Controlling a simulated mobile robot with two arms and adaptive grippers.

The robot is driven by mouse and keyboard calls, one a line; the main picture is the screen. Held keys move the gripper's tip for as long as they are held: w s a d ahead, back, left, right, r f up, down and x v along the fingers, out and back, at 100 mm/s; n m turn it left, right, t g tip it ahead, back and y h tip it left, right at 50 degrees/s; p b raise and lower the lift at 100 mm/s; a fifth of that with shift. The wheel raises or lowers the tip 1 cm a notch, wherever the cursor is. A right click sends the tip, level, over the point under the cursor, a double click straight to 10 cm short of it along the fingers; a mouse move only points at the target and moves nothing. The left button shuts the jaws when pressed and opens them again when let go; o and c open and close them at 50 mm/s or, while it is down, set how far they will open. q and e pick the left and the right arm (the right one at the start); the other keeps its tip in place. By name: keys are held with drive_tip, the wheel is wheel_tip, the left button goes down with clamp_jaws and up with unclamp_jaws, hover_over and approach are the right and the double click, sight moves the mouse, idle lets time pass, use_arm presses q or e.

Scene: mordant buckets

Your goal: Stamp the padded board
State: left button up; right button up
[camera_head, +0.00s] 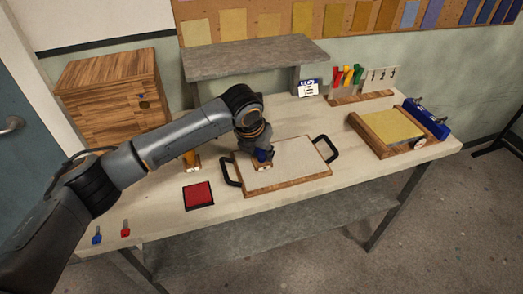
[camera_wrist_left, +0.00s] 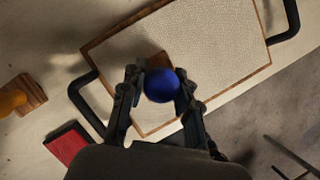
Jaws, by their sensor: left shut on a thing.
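The padded board (camera_head: 299,160) lies on the table, a pale textured pad in a wooden frame with black handles at both ends. It fills much of the left wrist view (camera_wrist_left: 210,40). My left gripper (camera_head: 262,153) points down over the board's left part and is shut on a stamp with a round blue knob (camera_wrist_left: 161,86) and a wooden base (camera_head: 262,167). I cannot tell whether the base touches the pad. A red ink pad (camera_head: 198,195) in a dark case lies left of the board, also in the wrist view (camera_wrist_left: 68,146). My right gripper is not in view.
A stamp with an orange handle (camera_head: 191,159) stands behind the red pad; its wooden base (camera_wrist_left: 30,91) shows in the wrist view. A wooden drawer box (camera_head: 108,95), grey shelf (camera_head: 255,57) and yellow-topped box (camera_head: 391,127) stand further back. Blue and red small items lie front left.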

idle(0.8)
use_arm(q)
drive_tip(key=shift+f+p, duration=0.1)
drive_tip(key=shift+p, duration=0.35)
idle(0.4)
idle(0.4)
wheel_tip(320, 180, up, 7)
drive_tip(key=p, duration=0.7)
idle(0.7)
